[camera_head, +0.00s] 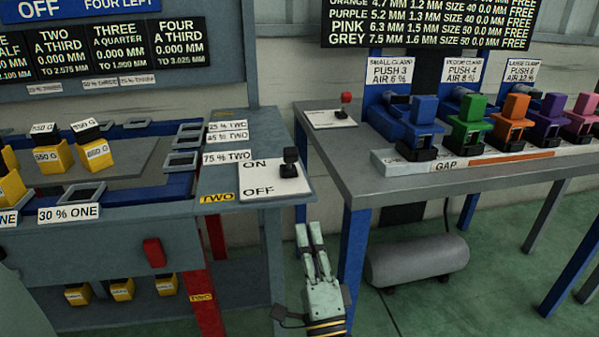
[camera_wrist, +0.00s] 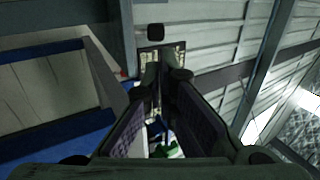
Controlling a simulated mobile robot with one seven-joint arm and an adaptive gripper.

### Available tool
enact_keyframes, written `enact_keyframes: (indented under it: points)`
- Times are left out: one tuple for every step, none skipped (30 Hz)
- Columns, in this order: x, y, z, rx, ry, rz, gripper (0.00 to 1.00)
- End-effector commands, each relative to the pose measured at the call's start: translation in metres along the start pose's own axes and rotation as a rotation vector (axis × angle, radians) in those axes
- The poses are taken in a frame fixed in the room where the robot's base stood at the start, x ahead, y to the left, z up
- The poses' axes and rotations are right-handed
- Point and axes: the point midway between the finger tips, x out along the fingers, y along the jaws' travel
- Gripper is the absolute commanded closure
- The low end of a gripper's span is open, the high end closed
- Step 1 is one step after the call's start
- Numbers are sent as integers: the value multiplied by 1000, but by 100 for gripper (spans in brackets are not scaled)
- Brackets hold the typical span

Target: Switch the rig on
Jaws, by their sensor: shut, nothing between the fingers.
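The rig's switch is a black lever knob (camera_head: 289,160) on a white plate (camera_head: 272,181) marked ON and OFF, on the grey-blue bench at left. The screen at top left (camera_head: 45,9) reads OFF. My gripper (camera_head: 309,232) is shut and empty, pointing up in the gap between the two benches, in front of and below the plate. In the wrist view its fingers (camera_wrist: 165,72) come together, and a small dark block (camera_wrist: 155,31) shows beyond them.
Yellow weights (camera_head: 97,153) stand on the left bench. A red block (camera_head: 154,252) juts from its front. A grey tank (camera_head: 417,260) lies under the right bench.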

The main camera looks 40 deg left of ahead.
Motion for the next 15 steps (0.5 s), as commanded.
enact_keyframes:
  points:
    - [2, 0, 0, 0, 0, 0, 100]
    - [3, -1, 0, 0, 0, -1, 100]
    - [6, -1, 0, -1, 0, -1, 100]
    - [10, -2, 0, -1, 0, -2, 100]
    - [14, -3, 0, -2, -1, -2, 100]
    - [20, -4, 0, -2, -1, -2, 100]
    - [25, -4, 0, -1, -1, -3, 100]
    - [31, -5, 0, -1, -1, -3, 100]
    - [40, -5, 0, -1, -1, -3, 100]
    - [46, -6, 1, -1, -1, -3, 100]
    - [53, -6, 1, -1, -1, -4, 100]
    - [62, -6, 1, 0, -2, -4, 100]
    - [68, -5, 1, 0, -1, -4, 100]
    - [75, -6, 0, 0, -1, -4, 100]
    - [84, -5, 1, 0, -1, -4, 100]
